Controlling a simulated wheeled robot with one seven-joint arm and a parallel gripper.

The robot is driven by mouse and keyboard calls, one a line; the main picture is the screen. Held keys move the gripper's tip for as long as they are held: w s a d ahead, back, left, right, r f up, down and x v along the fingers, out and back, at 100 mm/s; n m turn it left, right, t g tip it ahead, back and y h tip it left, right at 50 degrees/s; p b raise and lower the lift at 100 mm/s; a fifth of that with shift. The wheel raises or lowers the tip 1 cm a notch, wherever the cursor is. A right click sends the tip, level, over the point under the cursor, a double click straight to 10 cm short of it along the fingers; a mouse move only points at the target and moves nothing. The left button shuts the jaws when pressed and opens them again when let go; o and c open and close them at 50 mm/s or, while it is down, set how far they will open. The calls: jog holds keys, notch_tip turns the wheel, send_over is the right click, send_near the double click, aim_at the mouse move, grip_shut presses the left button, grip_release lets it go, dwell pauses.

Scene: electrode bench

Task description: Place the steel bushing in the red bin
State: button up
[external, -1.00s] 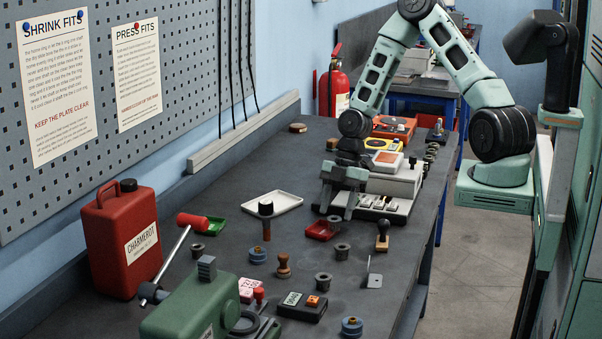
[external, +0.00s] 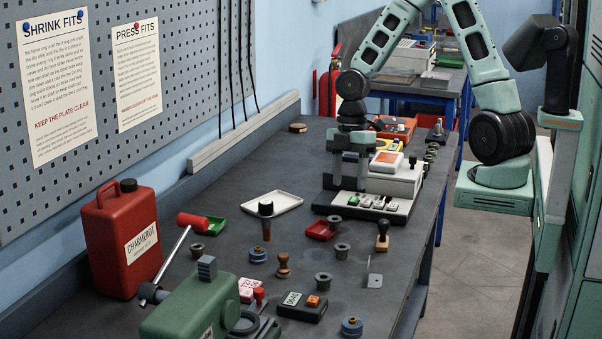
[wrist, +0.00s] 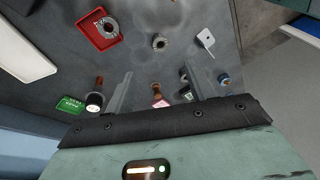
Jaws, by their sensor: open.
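The small red bin (external: 318,232) lies on the dark bench, right of the white tray; it also shows at the upper left of the wrist view (wrist: 88,34). A grey steel bushing (external: 334,221) is at its far right side; in the wrist view the bushing (wrist: 110,29) appears within the bin's outline, toward one end. Whether it rests flat on the floor is unclear. My gripper (external: 349,186) is open and empty, raised above the bench behind the bin. Its spread fingers also show in the wrist view (wrist: 158,72).

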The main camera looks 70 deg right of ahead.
jog(key=s+a+r+m+h, duration=0.1)
jog(key=s+a+r+m, duration=0.1)
jog(key=s+a, duration=0.5)
jog(key=s+a+r+m+h, duration=0.1)
jog(key=s+a+r+m, duration=0.2)
jog(key=s+a+r, duration=0.2)
jog(key=s+a, duration=0.3)
jog(key=s, duration=0.2)
jog(key=shift+a+m+t, duration=0.2)
jog(key=shift+m+t, duration=0.1)
jog(key=shift+o, duration=0.5)
